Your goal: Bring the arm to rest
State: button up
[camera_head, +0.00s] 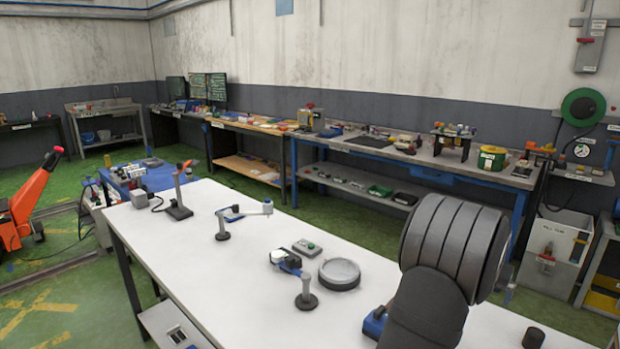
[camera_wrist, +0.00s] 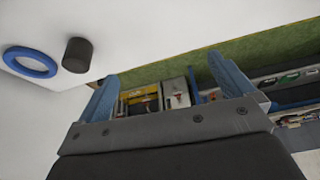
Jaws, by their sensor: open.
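My arm (camera_head: 440,270) shows at the right of the head view, dark grey and bent over the white table (camera_head: 190,250). My gripper (camera_wrist: 160,66) shows in the wrist view with its two blue fingers spread wide apart. Nothing is held between the fingers. The fingers point past the table edge toward the green floor and shelving. In the head view my gripper is mostly hidden behind the arm. A blue ring (camera_wrist: 35,73) and a dark cylinder (camera_wrist: 78,55) rest on the white surface at the left of the wrist view, apart from the fingers.
A round grey turntable (camera_head: 340,274), a button box (camera_head: 307,246) and two posts with jointed arms (camera_head: 222,226) (camera_head: 306,294) stand on the table. A dark stand (camera_head: 179,208) is at its far end. A blue-framed workbench (camera_head: 440,160) lies behind.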

jog(key=shift+w+a+f, duration=0.3)
jog(key=shift+w+f, duration=0.2)
jog(key=shift+w, duration=0.25)
jog(key=s+d+r, duration=0.2)
jog(key=s+r, duration=0.1)
jog(key=s, duration=0.6)
jog(key=s+d+r+m, duration=0.1)
jog(key=s+d+r, duration=0.1)
jog(key=s, duration=0.8)
jog(key=shift+s+r+m+g, duration=0.25)
jog(key=shift+r+m+g, duration=0.05)
jog(key=shift+r, duration=0.35)
